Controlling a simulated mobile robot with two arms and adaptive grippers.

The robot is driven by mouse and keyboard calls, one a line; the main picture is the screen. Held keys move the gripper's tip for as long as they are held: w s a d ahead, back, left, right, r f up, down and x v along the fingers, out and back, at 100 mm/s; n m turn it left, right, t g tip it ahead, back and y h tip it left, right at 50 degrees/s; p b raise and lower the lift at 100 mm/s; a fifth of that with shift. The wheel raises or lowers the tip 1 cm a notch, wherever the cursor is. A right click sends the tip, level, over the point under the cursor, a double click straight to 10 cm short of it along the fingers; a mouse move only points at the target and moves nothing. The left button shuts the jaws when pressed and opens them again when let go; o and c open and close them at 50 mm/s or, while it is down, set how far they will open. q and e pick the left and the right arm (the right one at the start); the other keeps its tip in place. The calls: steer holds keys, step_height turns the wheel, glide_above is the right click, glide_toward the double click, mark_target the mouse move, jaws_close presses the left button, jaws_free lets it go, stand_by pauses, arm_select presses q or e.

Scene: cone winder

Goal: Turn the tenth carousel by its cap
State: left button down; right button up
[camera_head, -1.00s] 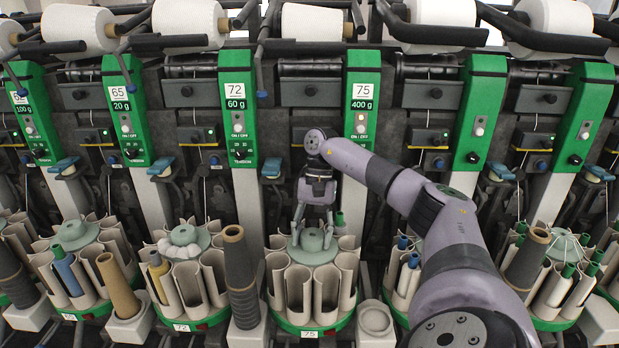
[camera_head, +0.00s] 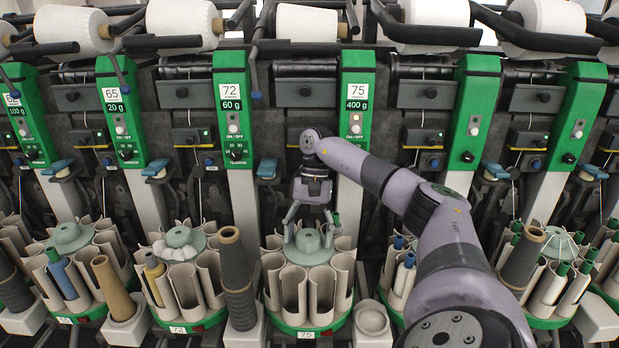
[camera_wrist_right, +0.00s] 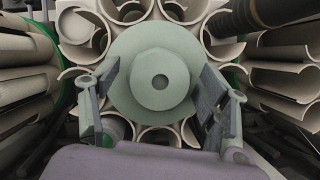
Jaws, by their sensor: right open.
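The carousel (camera_head: 310,318) marked 75 is a ring of cream tubes on a green base, in the lower middle of the head view. Its pale green cap (camera_head: 309,250) sits at the centre of the ring. My right gripper (camera_head: 309,230) points down at the cap with its fingers spread, one on each side of the knob. In the right wrist view the round cap (camera_wrist_right: 155,75) lies between the open fingers (camera_wrist_right: 160,105). Whether the fingers touch the cap is unclear. My left gripper is not in view.
A carousel with a white-covered cap (camera_head: 180,240) stands to the left. A dark cone (camera_head: 237,275) stands between the two carousels.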

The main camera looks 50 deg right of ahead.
steer(key=v, duration=1.1)
steer(key=shift+r, duration=0.4)
steer(key=shift+d, duration=0.15)
steer(key=shift+f, duration=0.1)
stand_by(0.4)
